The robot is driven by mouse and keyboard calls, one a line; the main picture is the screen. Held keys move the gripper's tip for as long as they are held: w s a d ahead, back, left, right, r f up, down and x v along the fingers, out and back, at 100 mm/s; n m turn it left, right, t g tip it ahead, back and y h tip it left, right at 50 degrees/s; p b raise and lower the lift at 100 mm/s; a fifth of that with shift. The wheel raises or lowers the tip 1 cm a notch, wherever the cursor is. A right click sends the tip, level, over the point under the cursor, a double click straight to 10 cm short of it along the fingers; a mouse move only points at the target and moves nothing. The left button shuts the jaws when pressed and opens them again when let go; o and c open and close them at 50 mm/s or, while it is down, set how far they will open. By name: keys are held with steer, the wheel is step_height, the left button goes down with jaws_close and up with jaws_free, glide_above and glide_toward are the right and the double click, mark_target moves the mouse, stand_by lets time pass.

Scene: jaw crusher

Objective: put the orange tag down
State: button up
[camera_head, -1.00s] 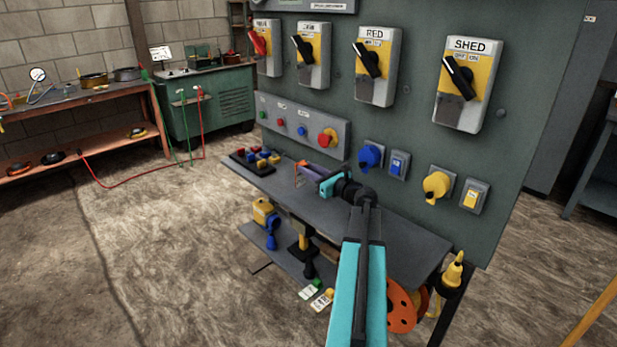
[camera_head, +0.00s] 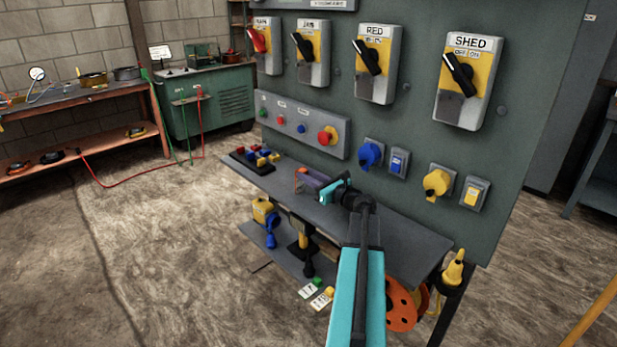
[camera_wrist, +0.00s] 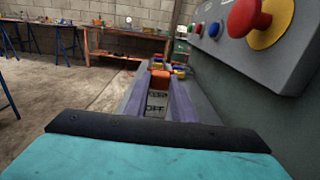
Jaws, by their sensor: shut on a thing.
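My gripper (camera_head: 305,180) is over the left half of the grey shelf (camera_head: 375,222) under the switch panel. In the wrist view its two purple fingers (camera_wrist: 158,97) are shut on the orange tag (camera_wrist: 160,76). The tag has an orange top and a pale face with dark lettering that reads like "KEEP OFF" (camera_wrist: 156,101). In the head view only a small orange bit of the tag (camera_head: 301,170) shows by the fingertips. I cannot tell whether the tag touches the shelf.
Several coloured padlocks (camera_head: 262,158) sit on a dark rack at the shelf's left end. The panel's red knob (camera_wrist: 248,14) is close on the right. The shelf right of my gripper looks clear. A lower shelf (camera_head: 285,258) holds yellow and blue items.

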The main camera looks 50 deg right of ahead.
steer(key=shift+f, duration=0.15)
steer(key=o, duration=1)
steer(key=shift+r, duration=0.2)
steer(key=shift+r+p, duration=0.35)
steer(key=shift+p, duration=0.2)
steer(key=s, duration=0.8)
steer(key=s+a+b, duration=0.1)
steer(key=s, duration=0.3)
steer(key=shift+f, duration=0.1)
